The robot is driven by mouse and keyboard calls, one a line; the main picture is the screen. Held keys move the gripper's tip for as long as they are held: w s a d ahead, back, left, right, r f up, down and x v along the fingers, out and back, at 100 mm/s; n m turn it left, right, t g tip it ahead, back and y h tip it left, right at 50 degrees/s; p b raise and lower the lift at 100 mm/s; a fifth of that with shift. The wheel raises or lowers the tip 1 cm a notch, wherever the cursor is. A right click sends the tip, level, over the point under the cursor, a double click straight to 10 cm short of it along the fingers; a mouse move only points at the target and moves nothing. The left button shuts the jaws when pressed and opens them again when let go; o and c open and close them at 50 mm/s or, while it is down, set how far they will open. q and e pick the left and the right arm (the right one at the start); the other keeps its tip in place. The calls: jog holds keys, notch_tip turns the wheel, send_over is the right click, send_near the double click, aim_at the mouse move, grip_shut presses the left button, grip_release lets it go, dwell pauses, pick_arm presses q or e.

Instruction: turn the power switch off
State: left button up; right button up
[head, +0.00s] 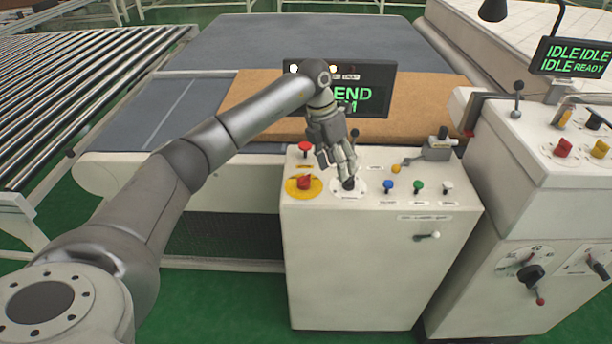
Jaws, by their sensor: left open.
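A white control console (380,275) stands in the middle. On its top, a dark knob (349,184) sits on a round white plate, which may be the power switch; its label is too small to read. My left gripper (340,172) is open, its fingers pointing down right at this knob and partly covering it. I cannot tell whether the fingers touch it. My right gripper is not in view.
Close by are a red button on a yellow disc (304,183), a red knob (305,147), blue (389,186) and green (418,187) knobs, and a lever (437,147). A display (378,90) stands behind. A second console (540,200) is at right; a roller conveyor (70,80) is at left.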

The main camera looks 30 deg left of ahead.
aim_at(303, 176)
pick_arm(q)
jog(key=s+a+r+n+g+y, duration=0.1)
jog(key=s+a+r+y, duration=0.2)
jog(key=a, duration=0.5)
jog(key=f+p, duration=0.1)
jog(key=f, duration=0.5)
jog(key=w+f+p, duration=0.1)
jog(key=f, duration=0.3)
jog(key=shift+a+p, duration=0.15)
jog(key=shift+p, duration=0.15)
jog(key=c, duration=1.1)
jog(key=shift+o, duration=0.2)
